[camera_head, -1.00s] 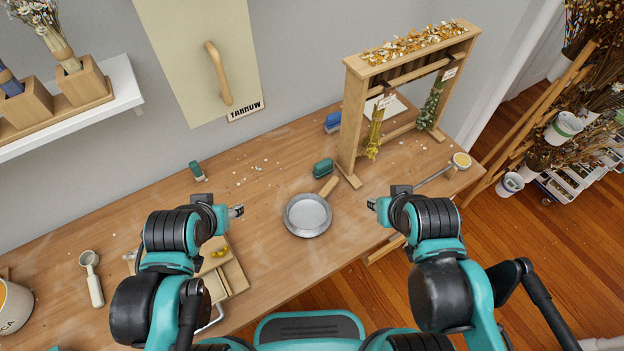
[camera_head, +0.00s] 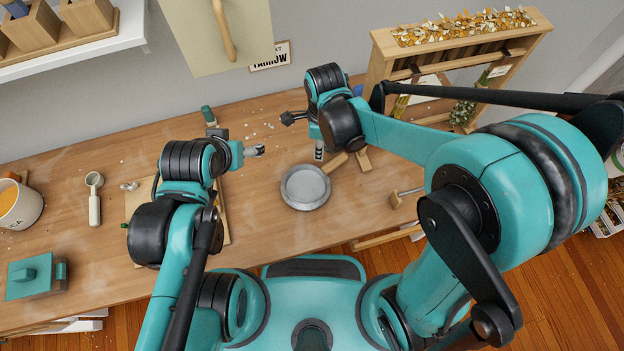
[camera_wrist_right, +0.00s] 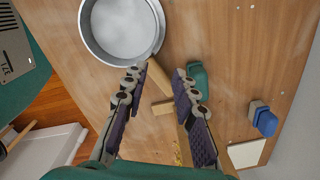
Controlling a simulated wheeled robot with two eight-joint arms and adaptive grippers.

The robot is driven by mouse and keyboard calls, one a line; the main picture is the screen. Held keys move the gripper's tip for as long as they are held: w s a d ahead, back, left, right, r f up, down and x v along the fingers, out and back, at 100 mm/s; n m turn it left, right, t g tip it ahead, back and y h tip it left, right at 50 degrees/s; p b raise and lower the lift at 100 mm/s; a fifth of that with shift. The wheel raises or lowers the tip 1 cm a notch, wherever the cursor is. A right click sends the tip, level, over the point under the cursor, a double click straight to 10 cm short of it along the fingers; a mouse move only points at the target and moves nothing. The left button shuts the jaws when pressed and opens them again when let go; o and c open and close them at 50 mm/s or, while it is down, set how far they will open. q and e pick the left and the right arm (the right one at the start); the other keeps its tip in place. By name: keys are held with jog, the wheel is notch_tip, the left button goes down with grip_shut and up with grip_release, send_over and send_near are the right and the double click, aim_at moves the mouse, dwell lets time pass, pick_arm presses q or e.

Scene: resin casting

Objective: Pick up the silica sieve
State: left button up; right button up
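The silica sieve (camera_head: 305,187) is a round, shallow metal pan with a wooden handle (camera_head: 335,163) pointing up and right, lying on the bench. My right gripper (camera_head: 319,152) points down above the bench by the handle; its arm hides part of the area behind. In the right wrist view the sieve pan (camera_wrist_right: 122,30) is at the top, and the open right fingers (camera_wrist_right: 160,77) have the handle (camera_wrist_right: 159,76) in the gap between them, not clamped. My left gripper (camera_head: 258,151) is to the left of the sieve, apart from it; its finger opening is unclear.
The wooden rack (camera_head: 380,60) stands behind my right arm. A teal brush (camera_head: 208,115) lies at the back. The bench in front of the sieve is clear.

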aim_at(317, 178)
jog(key=shift+m, duration=0.6)
jog(key=f, duration=0.2)
jog(key=a+f+b, duration=0.1)
jog(key=f, duration=0.1)
jog(key=shift+a+f, duration=0.1)
jog(key=f+b, duration=0.1)
jog(key=f, duration=0.2)
jog(key=a+f+b, duration=0.1)
jog(key=shift+s+f+b, duration=0.3)
jog(key=shift+f, duration=0.1)
jog(key=shift+d, duration=0.1)
jog(key=shift+r, duration=0.1)
grip_shut()
